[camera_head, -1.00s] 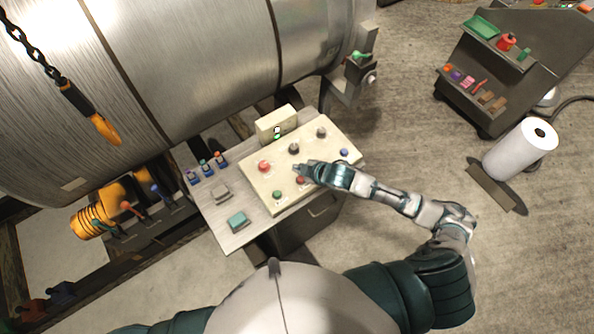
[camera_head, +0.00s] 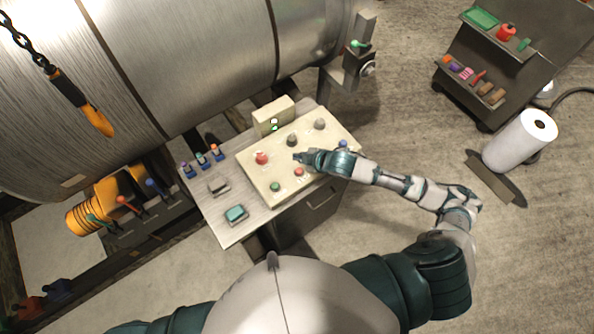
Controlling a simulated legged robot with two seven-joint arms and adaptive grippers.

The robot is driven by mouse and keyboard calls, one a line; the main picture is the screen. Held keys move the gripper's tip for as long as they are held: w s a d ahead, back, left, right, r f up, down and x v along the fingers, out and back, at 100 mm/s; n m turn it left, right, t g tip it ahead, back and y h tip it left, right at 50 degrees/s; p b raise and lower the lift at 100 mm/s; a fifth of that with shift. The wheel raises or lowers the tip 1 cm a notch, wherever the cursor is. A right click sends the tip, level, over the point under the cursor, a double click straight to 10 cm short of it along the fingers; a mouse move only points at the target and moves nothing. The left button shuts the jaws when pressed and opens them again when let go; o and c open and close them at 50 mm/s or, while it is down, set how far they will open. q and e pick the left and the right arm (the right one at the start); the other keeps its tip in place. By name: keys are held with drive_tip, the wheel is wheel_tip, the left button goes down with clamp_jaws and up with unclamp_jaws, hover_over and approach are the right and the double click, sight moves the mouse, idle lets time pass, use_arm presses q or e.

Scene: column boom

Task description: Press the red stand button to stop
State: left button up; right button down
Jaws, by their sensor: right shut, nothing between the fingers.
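The beige control panel (camera_head: 257,178) lies on a small table below the large metal drum. It bears a larger red button (camera_head: 262,158) at its left and a smaller red button (camera_head: 299,171) near its front edge. I cannot tell which of them is the stand button. My right gripper (camera_head: 299,158) reaches in from the right over the panel's middle. My left gripper is out of view.
The panel also has a green button (camera_head: 275,187), a black knob (camera_head: 292,140), a grey knob (camera_head: 320,124) and a blue button (camera_head: 343,144). A box with a green light (camera_head: 273,115) stands behind. A hook (camera_head: 97,121) hangs at left. A white roll (camera_head: 520,140) stands right.

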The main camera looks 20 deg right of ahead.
drive_tip(key=b, duration=0.5)
hover_over(300, 172)
wheel_tip(300, 172, down, 5)
drive_tip(key=shift+w+r, duration=0.1)
drive_tip(key=shift+w, duration=0.05)
drive_tip(key=shift+d+f, duration=0.1)
drive_tip(key=shift+f, duration=0.8)
drive_tip(key=shift+f, duration=0.1)
drive_tip(key=shift+f, duration=0.25)
